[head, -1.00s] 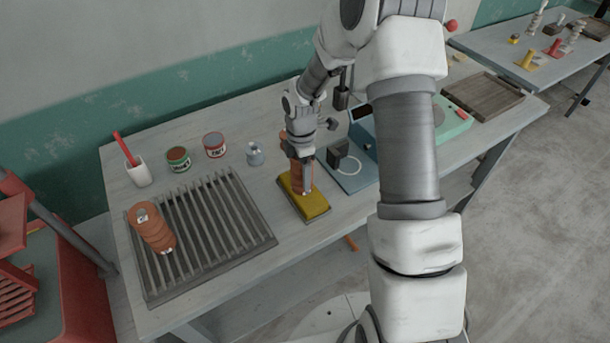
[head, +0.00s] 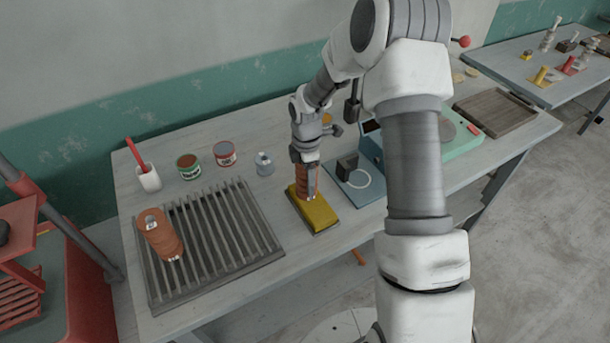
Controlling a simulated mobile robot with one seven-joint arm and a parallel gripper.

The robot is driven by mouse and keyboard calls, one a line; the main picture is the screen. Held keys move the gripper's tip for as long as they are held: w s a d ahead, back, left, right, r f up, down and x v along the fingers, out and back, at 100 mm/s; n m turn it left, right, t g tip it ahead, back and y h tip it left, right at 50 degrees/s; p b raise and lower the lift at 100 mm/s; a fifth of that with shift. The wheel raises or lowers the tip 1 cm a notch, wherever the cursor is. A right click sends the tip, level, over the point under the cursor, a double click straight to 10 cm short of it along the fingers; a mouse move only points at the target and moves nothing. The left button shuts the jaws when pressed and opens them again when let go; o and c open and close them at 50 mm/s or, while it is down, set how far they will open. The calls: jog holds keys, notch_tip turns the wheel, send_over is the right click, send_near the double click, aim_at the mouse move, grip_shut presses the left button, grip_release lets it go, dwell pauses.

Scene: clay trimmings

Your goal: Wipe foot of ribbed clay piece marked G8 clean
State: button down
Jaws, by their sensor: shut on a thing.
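My gripper (head: 306,164) points down and is shut on an orange-brown ribbed clay piece (head: 307,184). The piece stands upright, its lower end at the top of a yellow sponge pad (head: 318,213) in a dark tray. The foot looks to be touching the pad, but the contact is too small to be sure. No mark on the held piece can be read. A second ribbed clay piece (head: 160,237) lies on the slatted grey rack (head: 225,232) at the left, with pale labels too small to read.
A white cup (head: 149,179) with a red tool, two tins (head: 188,166) (head: 225,154) and a small grey bottle (head: 264,164) stand behind the rack. A blue plate (head: 356,186) with a dark block is right of the pad. A wooden board (head: 494,113) lies far right.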

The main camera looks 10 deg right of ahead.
jog(key=shift+s+d, duration=0.35)
jog(key=shift+s, duration=0.75)
jog(key=shift+s+d, duration=0.4)
jog(key=shift+s, duration=0.7)
jog(key=shift+s+d, duration=0.35)
jog(key=shift+s, duration=0.75)
jog(key=shift+w, duration=0.1)
jog(key=shift+w+a, duration=0.4)
jog(key=shift+w, duration=0.85)
jog(key=shift+w+a, duration=0.45)
jog(key=shift+w, duration=0.8)
jog(key=shift+w+a, duration=0.4)
jog(key=shift+w, duration=0.85)
jog(key=shift+r, duration=0.15)
notch_tip(320, 180, up, 7)
jog(key=p, duration=0.4)
jog(key=shift+p, duration=0.3)
